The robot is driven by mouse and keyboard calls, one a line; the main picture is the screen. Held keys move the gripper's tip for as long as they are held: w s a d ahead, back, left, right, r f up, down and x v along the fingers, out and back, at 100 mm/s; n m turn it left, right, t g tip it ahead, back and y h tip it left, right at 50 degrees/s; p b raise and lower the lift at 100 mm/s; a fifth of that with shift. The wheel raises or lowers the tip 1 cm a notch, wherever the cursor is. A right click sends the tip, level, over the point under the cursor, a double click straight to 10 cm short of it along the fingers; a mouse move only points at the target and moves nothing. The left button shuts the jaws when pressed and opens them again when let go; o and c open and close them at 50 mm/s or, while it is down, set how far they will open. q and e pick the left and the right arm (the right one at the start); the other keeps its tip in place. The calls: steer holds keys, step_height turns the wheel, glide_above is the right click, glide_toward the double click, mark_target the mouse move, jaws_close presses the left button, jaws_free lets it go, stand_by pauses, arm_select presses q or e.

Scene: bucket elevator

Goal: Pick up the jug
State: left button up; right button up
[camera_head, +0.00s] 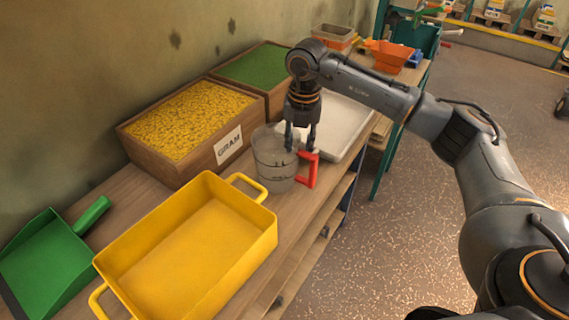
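The jug (271,163) is clear grey with dark markings and a red handle (308,170) on its right side. It stands upright on the wooden bench (287,228). My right gripper (300,146) points down over the jug's right side, by the rim and the top of the red handle. Its two fingers are apart, one over the jug's rim area and one near the handle. I cannot tell whether they touch the jug. My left gripper is not in view.
A yellow tray (262,243) stands in front of the jug, with a green dustpan (45,262) at left. A wooden box of yellow grain (221,153) and one with green contents (254,66) stand behind. A white tray (345,127) lies close on the right.

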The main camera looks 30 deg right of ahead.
step_height(320, 180, down, 4)
steer(key=shift+f+p, duration=0.2)
steer(key=shift+p, duration=0.35)
steer(key=shift+w+f, duration=0.1)
steer(key=shift+f, duration=0.3)
steer(key=shift+a, duration=0.1)
steer(key=shift+c, duration=0.2)
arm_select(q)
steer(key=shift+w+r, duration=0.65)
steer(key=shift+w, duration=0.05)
arm_select(e)
jaws_close()
